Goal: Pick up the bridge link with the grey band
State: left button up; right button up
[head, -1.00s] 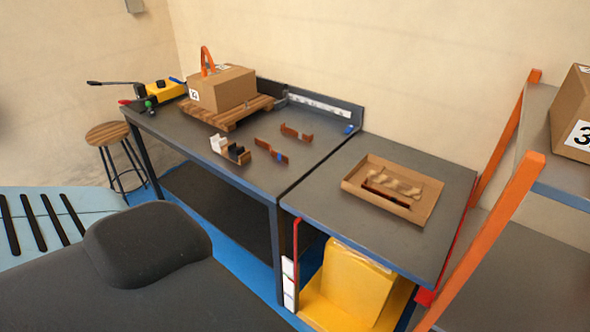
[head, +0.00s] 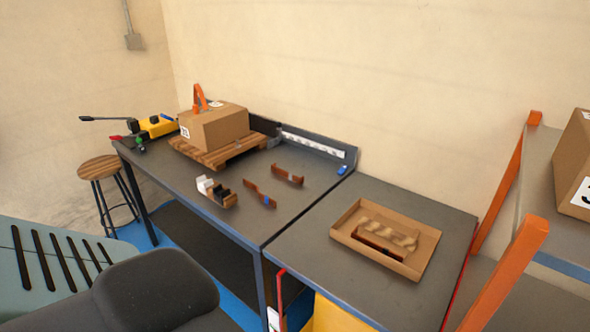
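Two copper-brown bridge links lie apart on the grey workbench (head: 165,178). The farther one (head: 287,175) seems to carry a small greyish band near its middle; the band is too small to be sure of. The nearer one (head: 253,189) has a blue band toward its right end. Left of them stands a small holder (head: 230,202) with white and black blocks on a brown base. Neither of my grippers is in view.
A carton (head: 213,130) sits on a wooden pallet (head: 215,158) at the back, beside a yellow tool (head: 158,127). A cardboard tray (head: 345,241) with brown parts lies on the right table (head: 310,265). An orange-posted shelf (head: 505,270) stands right, a stool (head: 98,168) left.

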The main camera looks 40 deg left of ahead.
aim_at(283, 173)
jog(key=i+u, duration=0.15)
jog(key=i, duration=0.3)
jog(key=u, duration=1.45)
jog(key=j+z, duration=0.1)
jog(key=z, duration=0.3)
jog(key=i+j+z, duration=0.1)
jog(key=z, duration=0.3)
jog(key=j+z, duration=0.15)
jog(key=z, duration=0.25)
jog(key=j+z, duration=0.3)
jog(key=j, duration=0.15)
jog(key=k+j+z, duration=0.1)
jog(key=j+z, duration=0.2)
jog(key=j, duration=0.15)
jog(key=k+j, duration=0.1)
jog(key=j, duration=0.3)
jog(key=k+j+z, duration=0.1)
jog(key=j, duration=0.35)
jog(key=k+j, duration=0.1)
jog(key=j, duration=0.3)
jog(key=k+j, duration=0.1)
jog(key=j, duration=0.3)
jog(key=i+z, duration=0.05)
